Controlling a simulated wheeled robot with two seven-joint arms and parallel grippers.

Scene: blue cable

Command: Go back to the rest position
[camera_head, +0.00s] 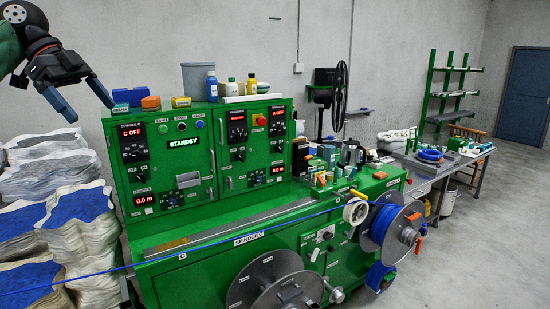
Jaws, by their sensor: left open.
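My left gripper (86,101) is in the upper left corner of the head view, with its two blue fingertips spread apart and nothing between them. It hangs in the air above the stacked sacks and left of the green machine's top. My right gripper is not in view. The blue cable (225,239) runs across the front of the green machine (205,230), from the lower left up to the reel side on the right. Blue cable is wound on a reel (403,226) at the machine's right end.
Stacked sacks (75,200) stand at the left. Bottles (212,86), a grey bin (197,78) and small boxes sit on the machine's top. A grey reel (275,285) sticks out in front. A workbench (432,168) and green shelf (425,95) stand behind right. Floor is clear at right.

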